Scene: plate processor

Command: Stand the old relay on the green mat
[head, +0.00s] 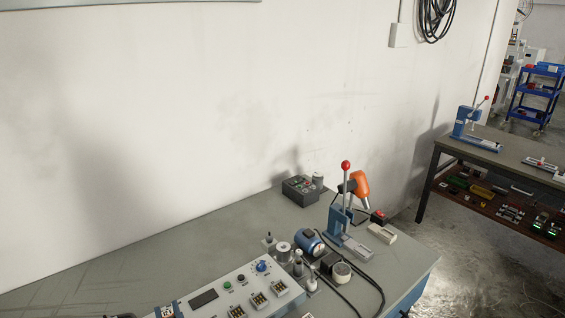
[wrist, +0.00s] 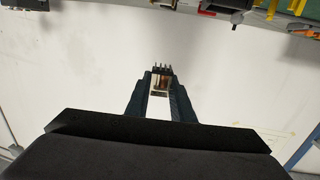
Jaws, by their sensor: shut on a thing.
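My gripper (wrist: 160,84) is in the wrist view, with its two dark fingers closed on a small relay (wrist: 160,80). The relay has a brownish, clear-looking body, and several dark pins stick out of its far end. It is held clear, against a pale surface. I cannot tell from its look whether it is the old one. My gripper does not clearly show in the head view.
In the head view, a control panel (head: 207,282) with several sockets stands on the grey bench (head: 130,262). A lever press (head: 345,225), an orange tool (head: 360,185) and a dark box (head: 300,190) crowd its right end. The left part of the bench is clear.

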